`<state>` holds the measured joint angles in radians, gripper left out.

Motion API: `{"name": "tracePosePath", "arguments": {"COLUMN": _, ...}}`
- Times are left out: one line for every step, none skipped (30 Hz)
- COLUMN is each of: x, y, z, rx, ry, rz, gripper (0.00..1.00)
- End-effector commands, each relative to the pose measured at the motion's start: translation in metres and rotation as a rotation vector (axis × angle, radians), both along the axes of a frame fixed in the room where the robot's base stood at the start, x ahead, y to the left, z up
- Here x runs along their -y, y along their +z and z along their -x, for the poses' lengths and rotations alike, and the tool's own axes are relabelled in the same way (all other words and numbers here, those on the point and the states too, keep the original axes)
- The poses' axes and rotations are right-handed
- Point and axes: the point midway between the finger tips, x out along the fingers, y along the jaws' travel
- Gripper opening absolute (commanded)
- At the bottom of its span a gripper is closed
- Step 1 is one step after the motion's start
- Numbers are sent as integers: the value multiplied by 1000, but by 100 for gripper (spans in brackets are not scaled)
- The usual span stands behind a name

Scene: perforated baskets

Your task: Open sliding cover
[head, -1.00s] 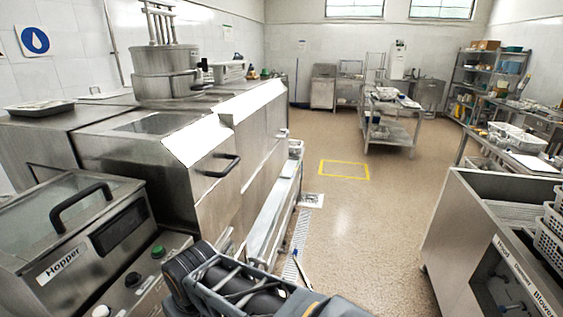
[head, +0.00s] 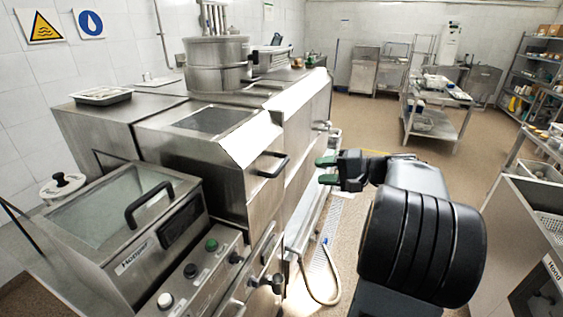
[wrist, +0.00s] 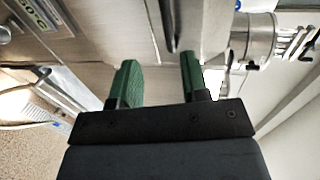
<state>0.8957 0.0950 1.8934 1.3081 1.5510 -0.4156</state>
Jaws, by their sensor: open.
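A steel machine with a sloped metal front cover (head: 250,140) and a black bar handle (head: 272,165) stands left of centre in the head view. The nearer Hopper unit has a glass-topped lid (head: 110,210) with its own black handle (head: 148,205). I cannot tell for sure which is the sliding cover. My gripper (head: 327,170) is open and empty, with green fingers pointing left toward the machine. It is apart from the bar handle, to its right. In the wrist view, a dark bar (wrist: 170,28) shows beyond the gap between the fingers of my gripper (wrist: 160,65).
A control panel with knobs (head: 190,270) lies in front of the Hopper. A hose (head: 325,290) hangs to the floor below my gripper. A steel unit (head: 525,220) stands at the right. A cart (head: 437,110) is further back, with open floor between.

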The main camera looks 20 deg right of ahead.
Motion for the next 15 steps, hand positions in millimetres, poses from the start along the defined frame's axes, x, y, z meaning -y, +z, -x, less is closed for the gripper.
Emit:
{"name": "tracePosePath", "arguments": {"x": 5, "y": 4, "z": -2, "rx": 18, "ry": -11, "rz": -12, "gripper": 42}}
{"name": "tracePosePath", "arguments": {"x": 5, "y": 6, "z": -4, "rx": 27, "ry": -15, "rz": -18, "gripper": 42}}
{"name": "tracePosePath", "arguments": {"x": 4, "y": 6, "z": -7, "rx": 33, "ry": -17, "rz": -22, "gripper": 42}}
{"name": "tracePosePath", "arguments": {"x": 2, "y": 6, "z": -10, "rx": 36, "ry": -19, "rz": -23, "gripper": 42}}
{"name": "tracePosePath", "arguments": {"x": -1, "y": 5, "z": -14, "rx": 37, "ry": -19, "rz": -25, "gripper": 42}}
{"name": "tracePosePath", "arguments": {"x": -6, "y": 4, "z": -19, "rx": 37, "ry": -17, "rz": -25, "gripper": 42}}
{"name": "tracePosePath", "arguments": {"x": -10, "y": 2, "z": -23, "rx": 36, "ry": -17, "rz": -24, "gripper": 42}}
{"name": "tracePosePath", "arguments": {"x": -14, "y": 1, "z": -27, "rx": 35, "ry": -15, "rz": -25, "gripper": 42}}
{"name": "tracePosePath", "arguments": {"x": -19, "y": 0, "z": -33, "rx": 34, "ry": -16, "rz": -24, "gripper": 42}}
{"name": "tracePosePath", "arguments": {"x": -24, "y": -1, "z": -37, "rx": 35, "ry": -15, "rz": -25, "gripper": 42}}
{"name": "tracePosePath", "arguments": {"x": -28, "y": -3, "z": -41, "rx": 34, "ry": -16, "rz": -24, "gripper": 42}}
{"name": "tracePosePath", "arguments": {"x": -33, "y": -4, "z": -47, "rx": 34, "ry": -15, "rz": -23, "gripper": 42}}
{"name": "tracePosePath", "arguments": {"x": -37, "y": -6, "z": -51, "rx": 34, "ry": -16, "rz": -24, "gripper": 42}}
{"name": "tracePosePath", "arguments": {"x": -41, "y": -7, "z": -55, "rx": 34, "ry": -15, "rz": -24, "gripper": 42}}
{"name": "tracePosePath", "arguments": {"x": -46, "y": -9, "z": -60, "rx": 32, "ry": -17, "rz": -24, "gripper": 42}}
